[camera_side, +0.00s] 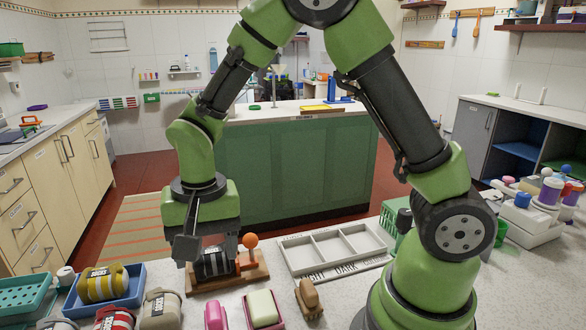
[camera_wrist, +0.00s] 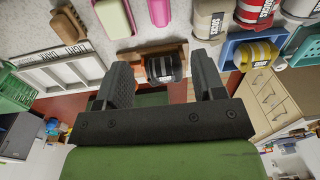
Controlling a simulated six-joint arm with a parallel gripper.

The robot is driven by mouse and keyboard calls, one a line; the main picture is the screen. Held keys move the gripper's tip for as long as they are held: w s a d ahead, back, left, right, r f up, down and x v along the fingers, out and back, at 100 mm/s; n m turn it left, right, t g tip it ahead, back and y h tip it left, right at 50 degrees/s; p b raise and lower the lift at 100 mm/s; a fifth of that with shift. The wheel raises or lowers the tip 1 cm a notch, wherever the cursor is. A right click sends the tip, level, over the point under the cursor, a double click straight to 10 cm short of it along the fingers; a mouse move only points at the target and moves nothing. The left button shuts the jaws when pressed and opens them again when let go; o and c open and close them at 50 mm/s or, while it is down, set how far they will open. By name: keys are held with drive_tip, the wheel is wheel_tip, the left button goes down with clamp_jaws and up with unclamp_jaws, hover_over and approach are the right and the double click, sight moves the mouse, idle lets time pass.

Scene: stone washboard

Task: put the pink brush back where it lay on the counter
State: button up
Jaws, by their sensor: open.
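A pink, rounded block that looks like the pink brush (camera_side: 215,316) lies on the counter (camera_side: 185,315) at the front edge of the side view, partly cut off. It also shows at the top of the wrist view (camera_wrist: 159,10). My gripper (camera_side: 211,250) is away from it, pointing down over a wooden board (camera_side: 245,276). In the wrist view my gripper's jaws (camera_wrist: 162,75) are apart. A dark striped bundle (camera_side: 213,263) on the board appears between them; I cannot tell whether they touch it. The pink brush is not between the jaws.
A pink dish with a cream soap bar (camera_side: 263,307) and a brown brush (camera_side: 308,298) lie right of the pink brush. Several labelled bundles and a blue tray (camera_side: 133,285) are left. An orange knob (camera_side: 250,241) stands on the board. A white divided tray (camera_side: 333,250) is behind right.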

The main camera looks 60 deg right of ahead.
drive_tip(key=s+d+r+n+t+y, duration=0.1)
drive_tip(key=s+d+r+n+t, duration=0.1)
drive_tip(key=s+r, duration=0.5)
drive_tip(key=s+d+r+n+t, duration=0.2)
drive_tip(key=s+d+r+t, duration=0.1)
drive_tip(key=s+r, duration=0.4)
drive_tip(key=shift+s+r+n+t+y, duration=0.3)
drive_tip(key=shift+s+r+t+y, duration=0.1)
drive_tip(key=shift+r+t, duration=0.4)
